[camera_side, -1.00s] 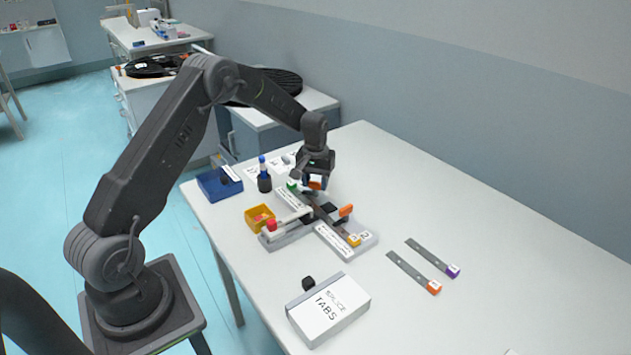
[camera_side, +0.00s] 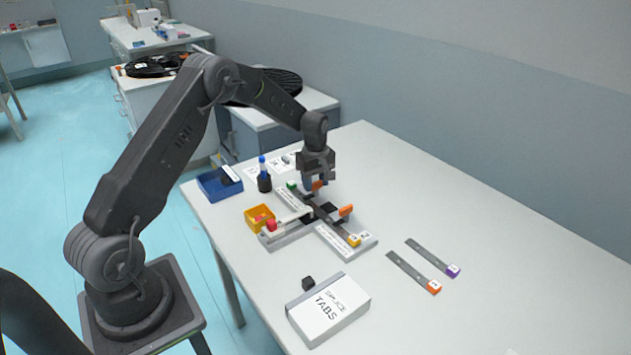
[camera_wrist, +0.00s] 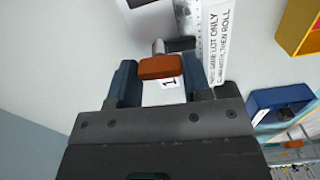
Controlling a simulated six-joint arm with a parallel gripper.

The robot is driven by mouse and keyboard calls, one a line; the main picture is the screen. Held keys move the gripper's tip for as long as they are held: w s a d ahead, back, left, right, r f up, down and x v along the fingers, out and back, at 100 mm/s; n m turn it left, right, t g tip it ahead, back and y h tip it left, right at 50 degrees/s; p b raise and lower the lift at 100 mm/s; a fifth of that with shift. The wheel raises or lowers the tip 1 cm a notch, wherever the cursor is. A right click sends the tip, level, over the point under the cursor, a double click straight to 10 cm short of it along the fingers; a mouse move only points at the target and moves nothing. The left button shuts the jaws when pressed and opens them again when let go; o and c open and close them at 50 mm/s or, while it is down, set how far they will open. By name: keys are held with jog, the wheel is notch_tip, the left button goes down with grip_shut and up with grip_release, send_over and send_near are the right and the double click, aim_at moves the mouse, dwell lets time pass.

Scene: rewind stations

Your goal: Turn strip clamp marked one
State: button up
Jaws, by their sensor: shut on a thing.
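The strip clamp marked one has an orange handle (camera_wrist: 160,67), with a "1" label (camera_wrist: 169,82) beside it in the wrist view. In the side view the orange handle (camera_side: 318,186) shows just under my gripper (camera_side: 312,184), at the far end of the splicing block (camera_side: 290,236). My gripper (camera_wrist: 162,85) is shut on the handle, with one blue finger at each end of it. A second orange clamp handle (camera_side: 346,210) stands nearer the camera on the block. A strip with a yellow tag (camera_side: 354,240) lies in the block's near channel.
A yellow bin (camera_side: 259,218), a blue tray (camera_side: 219,184) and a dark bottle (camera_side: 264,178) stand left of the block. A white splice tabs box (camera_side: 328,309) and strips with orange (camera_side: 434,288) and purple (camera_side: 453,270) tags lie nearer.

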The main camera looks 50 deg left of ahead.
aim_at(316, 183)
jog(key=shift+n, duration=0.7)
jog(key=o, duration=0.9)
jog(key=shift+r, duration=0.1)
notch_tip(316, 183, up, 14)
jog(key=shift+f, duration=0.15)
